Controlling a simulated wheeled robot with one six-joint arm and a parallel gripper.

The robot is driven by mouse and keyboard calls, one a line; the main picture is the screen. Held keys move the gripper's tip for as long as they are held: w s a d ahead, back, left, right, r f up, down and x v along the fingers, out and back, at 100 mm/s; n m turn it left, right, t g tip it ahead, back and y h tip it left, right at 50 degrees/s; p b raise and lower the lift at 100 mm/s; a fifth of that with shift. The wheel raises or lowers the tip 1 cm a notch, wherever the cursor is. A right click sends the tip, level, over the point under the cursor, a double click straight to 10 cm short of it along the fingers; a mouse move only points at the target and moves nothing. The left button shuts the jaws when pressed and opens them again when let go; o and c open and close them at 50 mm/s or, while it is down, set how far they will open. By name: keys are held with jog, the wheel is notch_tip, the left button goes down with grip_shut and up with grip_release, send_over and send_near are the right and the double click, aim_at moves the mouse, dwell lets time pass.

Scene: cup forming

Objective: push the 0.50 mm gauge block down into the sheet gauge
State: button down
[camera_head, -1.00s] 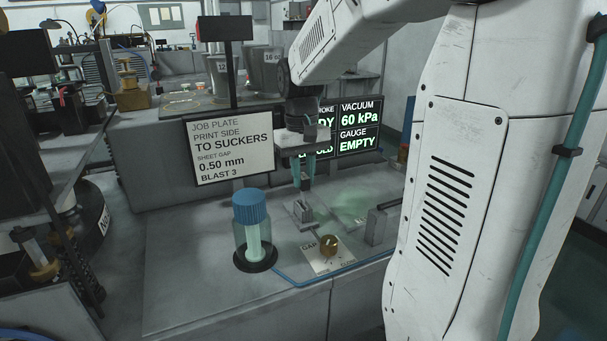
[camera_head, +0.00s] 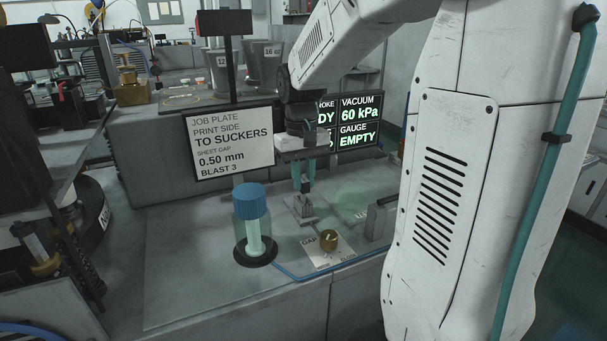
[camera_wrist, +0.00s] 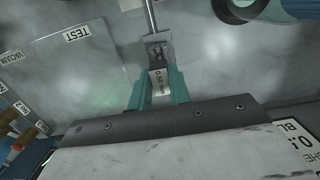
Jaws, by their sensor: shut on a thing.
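My gripper (camera_head: 304,190) is shut on the gauge block (camera_wrist: 159,80), a small pale piece marked 0.50 mm between the teal fingers in the wrist view. The fingers (camera_wrist: 160,88) point down at the sheet gauge (camera_head: 301,211), a small grey metal fixture on the bench. In the wrist view the sheet gauge (camera_wrist: 157,42) lies just beyond the fingertips, in line with the block. I cannot tell whether the block touches it. The block is too small to make out in the head view. The screen (camera_head: 358,136) reads GAUGE EMPTY.
A blue-capped jar (camera_head: 251,201) stands left of the gauge. A brass knob (camera_head: 328,238) on the GAP plate is in front. A grey block-shaped fixture (camera_head: 381,217) stands to the right. The sign (camera_head: 229,143) gives a 0.50 mm sheet gap. The bench's front left is clear.

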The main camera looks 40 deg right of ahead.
aim_at(303, 178)
jog(key=shift+f, duration=1.2)
jog(key=c, duration=1.2)
grip_release()
jog(key=shift+c, duration=0.2)
jog(key=r, duration=0.7)
jog(key=shift+w+d+r, duration=0.1)
jog(key=shift+w+r, duration=0.2)
jog(key=shift+r, duration=0.05)
jog(key=s+a+f+n+t, duration=0.1)
jog(key=s+a, duration=0.6)
jog(key=s, duration=0.3)
jog(key=s+a+f+n+t, duration=0.1)
jog(key=s+a+n, duration=0.1)
jog(key=s+a, duration=0.5)
jog(key=s, duration=0.2)
jog(key=shift+s+a, duration=0.35)
jog(key=shift+s, duration=0.05)
